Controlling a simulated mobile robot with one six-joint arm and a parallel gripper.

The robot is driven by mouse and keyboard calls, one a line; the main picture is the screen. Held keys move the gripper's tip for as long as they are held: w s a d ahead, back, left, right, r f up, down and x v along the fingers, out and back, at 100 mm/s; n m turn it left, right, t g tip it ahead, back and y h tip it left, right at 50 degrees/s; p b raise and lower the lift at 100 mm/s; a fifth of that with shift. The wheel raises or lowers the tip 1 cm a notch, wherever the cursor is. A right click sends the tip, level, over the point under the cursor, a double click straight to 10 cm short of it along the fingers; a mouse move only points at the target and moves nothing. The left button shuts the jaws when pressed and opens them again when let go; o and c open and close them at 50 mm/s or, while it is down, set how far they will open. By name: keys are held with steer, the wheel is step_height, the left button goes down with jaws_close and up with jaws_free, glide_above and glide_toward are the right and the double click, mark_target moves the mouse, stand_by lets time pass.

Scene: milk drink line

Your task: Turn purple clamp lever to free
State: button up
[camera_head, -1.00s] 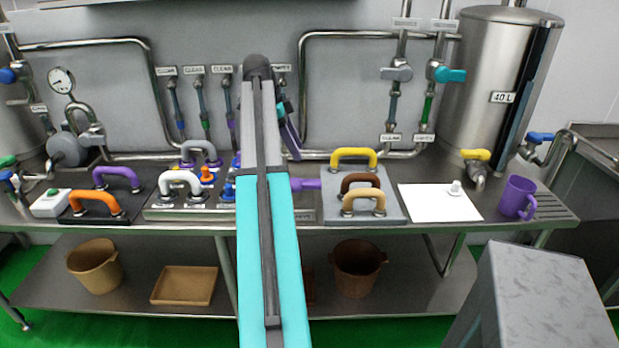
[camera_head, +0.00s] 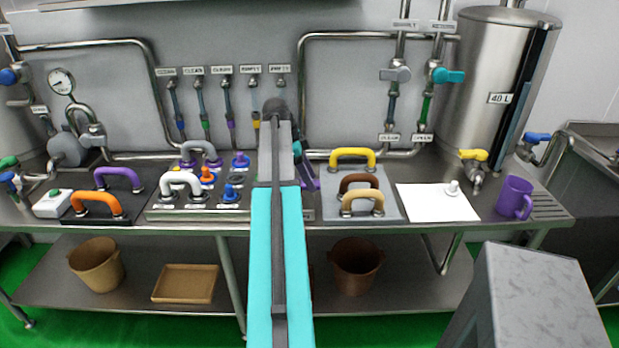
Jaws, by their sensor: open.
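My arm reaches over the middle of the bench and blocks part of it. The purple clamp lever, seen a second ago sticking out right of the arm at this spot, is now covered by or merged with the purple fingers. I cannot tell whether they touch it, or how the lever is turned.
An orange handle (camera_head: 98,201) and a purple handle (camera_head: 118,175) stand at left. Yellow (camera_head: 352,154), brown and tan handles stand on the grey board. A white sheet (camera_head: 432,204) and purple mug (camera_head: 514,197) are at right. Hoses hang behind.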

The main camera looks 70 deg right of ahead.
steer(key=shift+s+f, duration=0.15)
steer(key=shift+f, duration=0.15)
jaws_close()
